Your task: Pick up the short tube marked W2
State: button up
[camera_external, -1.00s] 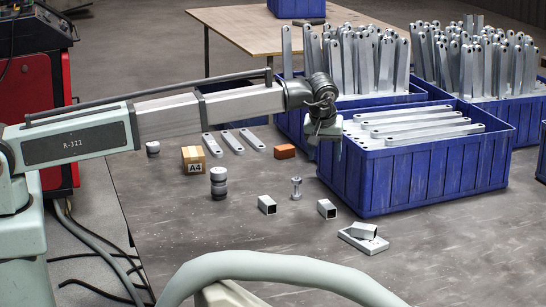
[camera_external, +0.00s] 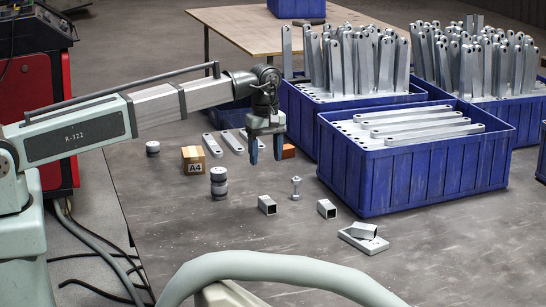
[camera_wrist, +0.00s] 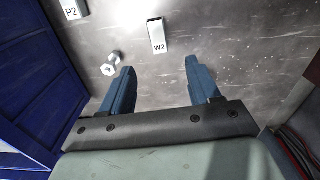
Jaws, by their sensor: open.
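The short tube marked W2 (camera_wrist: 157,37) lies on the table in the wrist view, just beyond the gap between my fingertips, its label facing me. By its place beside the bolt-like part, it is the left of two short square tubes (camera_external: 267,205) in the external view; its label cannot be read there. My gripper (camera_external: 266,155) is open and empty, blue fingers pointing down. It hangs above and behind the tube, apart from it. Both fingers also show in the wrist view (camera_wrist: 160,66).
The tube marked P2 (camera_wrist: 73,9) and a bolt-like part (camera_wrist: 112,63) lie left of W2 in the wrist view. A blue crate (camera_external: 430,180) is at right.

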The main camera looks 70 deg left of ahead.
aim_at(267, 200)
jog(key=shift+w+f, duration=0.2)
jog(key=shift+f, duration=6.55)
grip_shut()
